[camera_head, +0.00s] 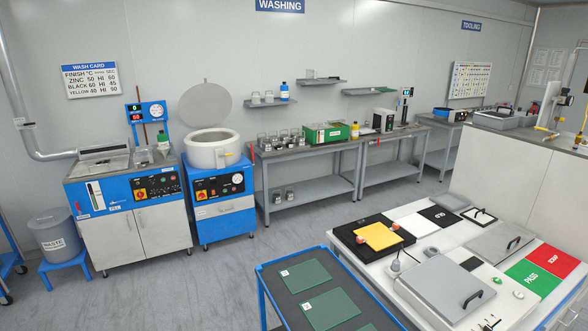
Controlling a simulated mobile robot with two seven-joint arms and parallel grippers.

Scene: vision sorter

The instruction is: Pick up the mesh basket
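I cannot make out a mesh basket for certain. The blue and steel washing unit (130,205) at the left has an open grey top (103,162), where something grey lies, too small to tell as a basket. The round white drum (213,152) beside it has its lid raised, and its inside is mostly hidden. Neither of my grippers shows in this view.
A blue-framed cart (270,290) with green mats stands in front. A white worktable (440,235) with several lids and trays is at the right. A waste bin (55,236) stands at far left. The grey floor (200,285) between is clear.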

